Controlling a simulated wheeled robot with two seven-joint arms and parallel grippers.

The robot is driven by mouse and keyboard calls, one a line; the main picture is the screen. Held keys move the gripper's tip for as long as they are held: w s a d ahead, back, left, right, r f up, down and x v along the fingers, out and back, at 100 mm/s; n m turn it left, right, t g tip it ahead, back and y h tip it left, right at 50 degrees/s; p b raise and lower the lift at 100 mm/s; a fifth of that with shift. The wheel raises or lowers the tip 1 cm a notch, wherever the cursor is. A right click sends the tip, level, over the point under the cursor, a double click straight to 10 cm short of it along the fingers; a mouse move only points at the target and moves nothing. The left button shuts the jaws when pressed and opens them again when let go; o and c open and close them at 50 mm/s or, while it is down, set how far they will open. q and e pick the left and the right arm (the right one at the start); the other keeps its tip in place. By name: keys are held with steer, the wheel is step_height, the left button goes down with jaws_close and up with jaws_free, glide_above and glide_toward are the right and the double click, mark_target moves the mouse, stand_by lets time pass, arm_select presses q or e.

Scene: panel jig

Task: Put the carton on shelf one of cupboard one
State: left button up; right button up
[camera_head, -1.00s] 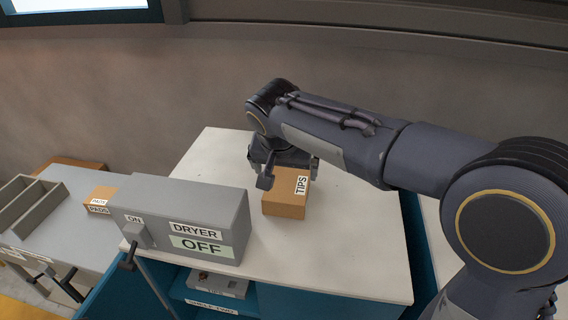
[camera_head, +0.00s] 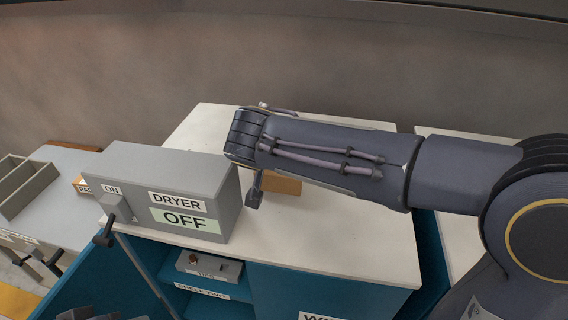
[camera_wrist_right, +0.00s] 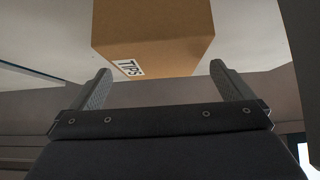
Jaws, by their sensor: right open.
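The carton is a brown box (camera_head: 286,185) on the white top of a teal cupboard (camera_head: 345,245). In the head view my right arm hides most of it. In the right wrist view the carton (camera_wrist_right: 150,30), with a "TIPS" label, lies just beyond and between the fingertips. My right gripper (camera_wrist_right: 160,72) is open and empty; in the head view only one finger (camera_head: 255,190) shows clearly, left of the carton. The cupboard's number is not readable.
A grey dryer box (camera_head: 165,190) reading "OFF" stands left of the carton, close to my right gripper. A grey unit with a red knob (camera_head: 210,266) sits inside the cupboard. A grey tray (camera_head: 25,185) is at far left. The white top's right front is clear.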

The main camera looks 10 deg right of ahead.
steer(key=p+x, duration=0.1)
steer(key=x, duration=0.5)
steer(key=shift+d+f, duration=0.15)
steer(key=shift+c, duration=0.3)
steer(key=c, duration=1)
steer(key=shift+o, duration=0.2)
